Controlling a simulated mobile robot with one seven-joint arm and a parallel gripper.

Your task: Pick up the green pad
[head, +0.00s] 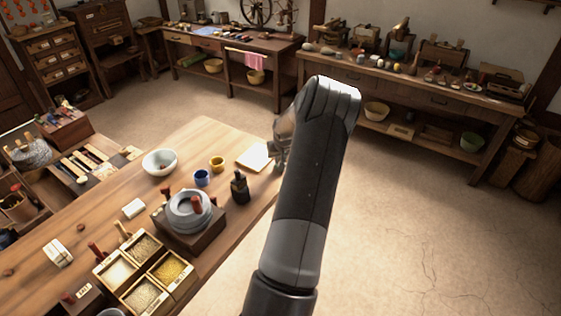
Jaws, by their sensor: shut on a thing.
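My gripper (280,150) is at the right end of the wooden table, mostly hidden behind my own arm. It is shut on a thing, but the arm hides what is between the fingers. I see no clearly green pad in the head view. A flat cream-coloured pad or board (254,157) lies on the table just left of my gripper; I cannot tell whether they touch.
On the wooden table (215,135) stand a pale bowl (160,162), a blue cup (202,177), a yellow cup (217,163), a dark holder (240,188), a quern (189,212) and a divided grain box (144,272). Open floor (430,220) lies to the right.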

